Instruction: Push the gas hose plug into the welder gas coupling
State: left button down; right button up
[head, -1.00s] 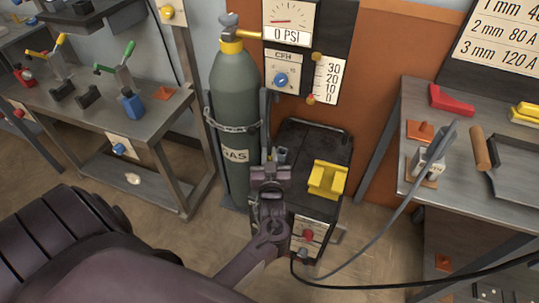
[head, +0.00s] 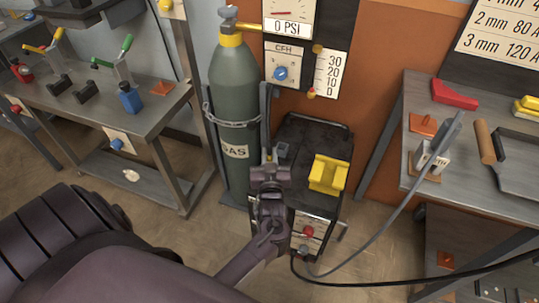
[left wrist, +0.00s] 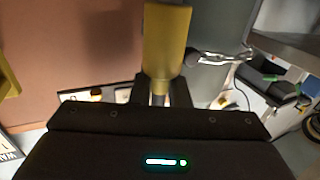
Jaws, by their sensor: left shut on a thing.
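My left gripper (head: 270,172) is in front of the welder (head: 310,155), over its left side near the gas cylinder. It also shows in the left wrist view (left wrist: 160,92), where its dark fingers are shut on the metal stem of a yellow cylindrical piece, which I take to be the gas hose plug (left wrist: 166,42). A small yellow tip shows just above the gripper in the head view. A small grey fitting (head: 282,150) is on the welder's top, beside the gripper. I cannot make out the gas coupling for certain; the gripper may hide it. My right gripper is not in view.
The chained green gas cylinder (head: 236,110) stands close left of the gripper. A yellow block (head: 328,175) sits on the welder. A grey cable (head: 400,205) and a black cable (head: 400,283) run right from its front. Benches stand left (head: 130,118) and right (head: 455,190).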

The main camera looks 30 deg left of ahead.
pick_arm(q)
jog(key=shift+f+b, duration=0.5)
jog(key=shift+f, duration=0.3)
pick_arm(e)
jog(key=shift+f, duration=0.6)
pick_arm(q)
jog(key=c, duration=1.3)
grip_release()
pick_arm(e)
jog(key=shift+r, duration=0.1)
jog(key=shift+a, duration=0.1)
